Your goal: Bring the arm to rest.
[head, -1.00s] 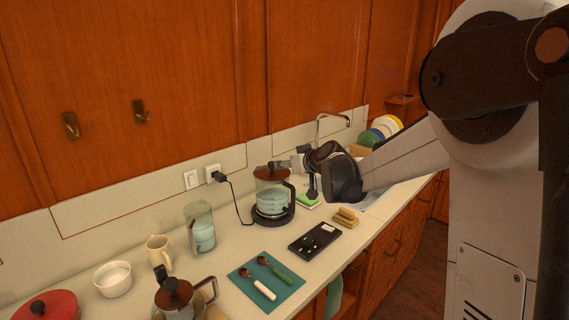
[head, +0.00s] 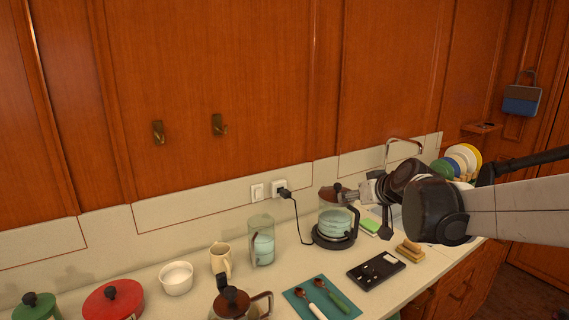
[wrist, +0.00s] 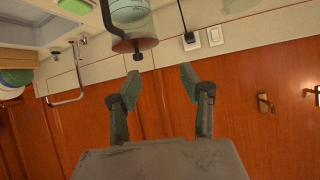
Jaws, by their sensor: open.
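My gripper (head: 352,195) is at the right of the picture in the head view, beside the brown lid of a glass kettle (head: 333,217) and at about lid height. In the wrist view my gripper (wrist: 161,76) has its two fingers spread apart with nothing between them. The kettle (wrist: 128,14) shows upside down at the top there, its lid knob close to the left fingertip. I cannot tell whether they touch. The kettle stands upright on its dark base on the counter.
A black tray (head: 377,271), a wooden brush (head: 410,250) and a green sponge (head: 369,226) lie near the kettle. A glass jar (head: 261,245), a jug (head: 221,259) and a white bowl (head: 176,278) stand left. The kettle cord runs to a wall socket (head: 281,190).

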